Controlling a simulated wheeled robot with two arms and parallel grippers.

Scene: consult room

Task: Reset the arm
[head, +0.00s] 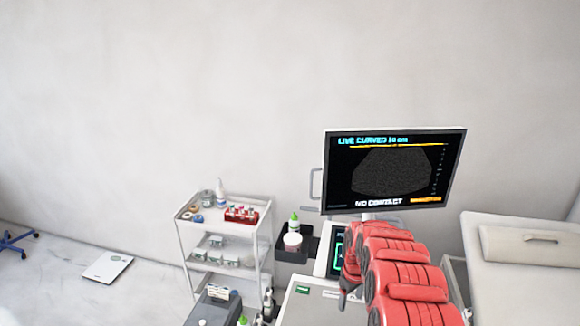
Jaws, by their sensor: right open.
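My right arm, in red, comes up from the bottom right of the head view, in front of the ultrasound machine (310,308). My right gripper (345,296) is at its far left end, mostly hidden by the arm, and points down over the machine's console. It is open, and I see nothing held in it. My left gripper is not in view. The machine's monitor (393,170) stands behind the arm and reads "LIVE CURVED" and "NO CONTACT". A lit touch panel (337,250) shows left of the arm.
A white trolley (188,238) with a red tube rack (241,215) and small bottles stands left of the machine. A dark holder (287,254) carries a green-capped bottle (293,224). An examination couch (520,275) is at right. A white scale (107,266) lies on the floor at left.

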